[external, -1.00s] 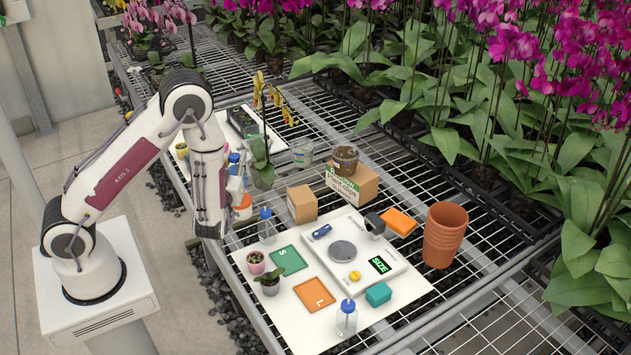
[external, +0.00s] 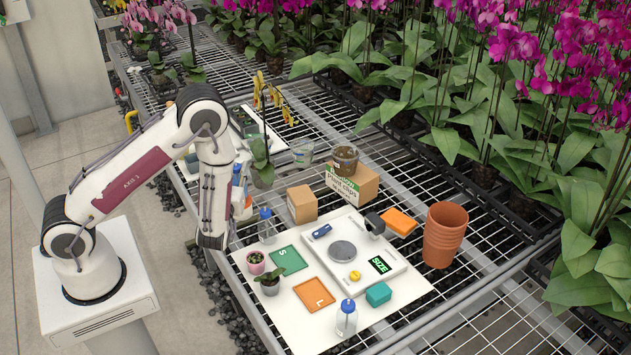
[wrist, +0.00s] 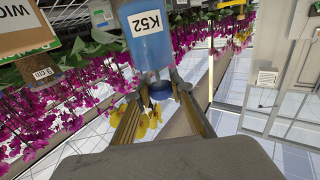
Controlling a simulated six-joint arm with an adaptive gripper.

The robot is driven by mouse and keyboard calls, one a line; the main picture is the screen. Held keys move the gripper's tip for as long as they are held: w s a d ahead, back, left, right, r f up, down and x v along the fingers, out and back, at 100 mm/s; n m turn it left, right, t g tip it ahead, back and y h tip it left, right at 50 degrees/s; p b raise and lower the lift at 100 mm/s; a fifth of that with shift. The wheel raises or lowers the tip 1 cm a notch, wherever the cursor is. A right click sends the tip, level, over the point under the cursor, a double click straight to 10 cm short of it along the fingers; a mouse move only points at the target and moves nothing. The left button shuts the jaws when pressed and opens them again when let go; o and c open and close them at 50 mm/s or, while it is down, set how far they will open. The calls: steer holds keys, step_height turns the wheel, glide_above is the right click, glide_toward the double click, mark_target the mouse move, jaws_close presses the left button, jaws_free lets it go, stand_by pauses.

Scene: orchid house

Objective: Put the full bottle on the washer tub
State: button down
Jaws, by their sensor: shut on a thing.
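In the wrist view, my gripper (wrist: 160,88) is shut on a blue-filled bottle (wrist: 150,45) with a white label reading K52. Its darker blue end lies between my fingers. Two other bottles with blue caps stand on the white board: a clear bottle (external: 346,319) at the front and another bottle (external: 266,226) at the back left. I cannot identify the washer tub with certainty; my arm hides part of that bench area.
The white board (external: 247,262) holds a grey scale, green and orange squares, small pots and a teal block (external: 378,294). Cardboard boxes (external: 302,204) and stacked terracotta pots (external: 444,236) stand around it. Orchids fill the back. Open mesh lies at the front right.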

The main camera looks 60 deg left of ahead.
steer(key=shift+f, duration=0.4)
steer(key=shift+f, duration=0.2)
steer(key=c, duration=1.8)
jaws_free()
steer(key=shift+o, duration=0.2)
steer(key=shift+r, duration=0.15)
steer(key=v, duration=1.2)
